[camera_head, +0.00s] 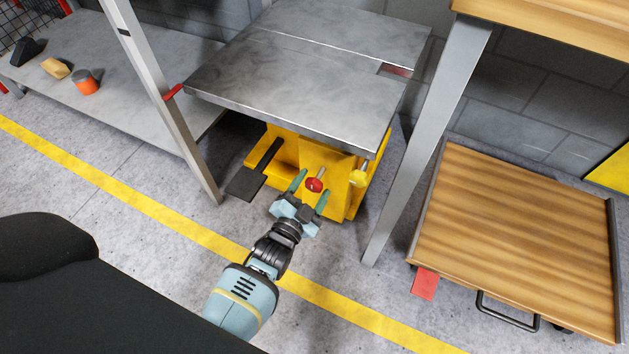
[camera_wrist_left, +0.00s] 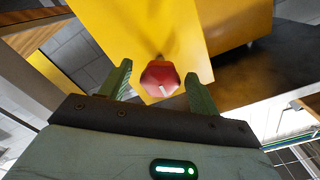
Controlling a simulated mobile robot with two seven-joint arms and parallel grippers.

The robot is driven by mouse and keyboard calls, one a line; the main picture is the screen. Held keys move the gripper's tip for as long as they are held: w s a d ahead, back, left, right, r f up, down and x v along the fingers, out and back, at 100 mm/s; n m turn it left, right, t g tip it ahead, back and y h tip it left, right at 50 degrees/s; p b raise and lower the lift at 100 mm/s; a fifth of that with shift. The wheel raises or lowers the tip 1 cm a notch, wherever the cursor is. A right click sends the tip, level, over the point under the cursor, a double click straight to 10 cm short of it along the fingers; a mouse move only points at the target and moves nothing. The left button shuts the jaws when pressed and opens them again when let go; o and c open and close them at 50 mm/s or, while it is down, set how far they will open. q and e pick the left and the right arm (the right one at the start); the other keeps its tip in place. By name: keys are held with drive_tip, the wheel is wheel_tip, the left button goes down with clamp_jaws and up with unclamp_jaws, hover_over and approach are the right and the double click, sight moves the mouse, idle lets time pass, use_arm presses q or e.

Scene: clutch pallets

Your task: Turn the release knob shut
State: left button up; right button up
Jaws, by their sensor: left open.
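A red knob (camera_head: 314,185) with a small white mark sits on a short stem on the yellow body (camera_head: 287,149) of a lift table. In the left wrist view the red knob (camera_wrist_left: 160,78) lies between the two green fingertips. My left gripper (camera_head: 309,189) is open, with one finger on each side of the knob; I cannot tell whether a finger touches it. My right gripper is not in view.
The grey metal tabletop (camera_head: 300,75) overhangs the knobs. A dark pedal (camera_head: 246,184) is at the left of the base. A grey post (camera_head: 425,140) stands to the right, before a wooden-decked cart (camera_head: 520,225). Floor in front is clear, with a yellow line (camera_head: 120,190).

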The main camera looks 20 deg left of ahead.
sight(312, 189)
use_arm(q)
drive_tip(key=shift+s+a+p, duration=0.1)
drive_tip(key=shift+s+p, duration=0.65)
drive_tip(key=shift+s, duration=2.15)
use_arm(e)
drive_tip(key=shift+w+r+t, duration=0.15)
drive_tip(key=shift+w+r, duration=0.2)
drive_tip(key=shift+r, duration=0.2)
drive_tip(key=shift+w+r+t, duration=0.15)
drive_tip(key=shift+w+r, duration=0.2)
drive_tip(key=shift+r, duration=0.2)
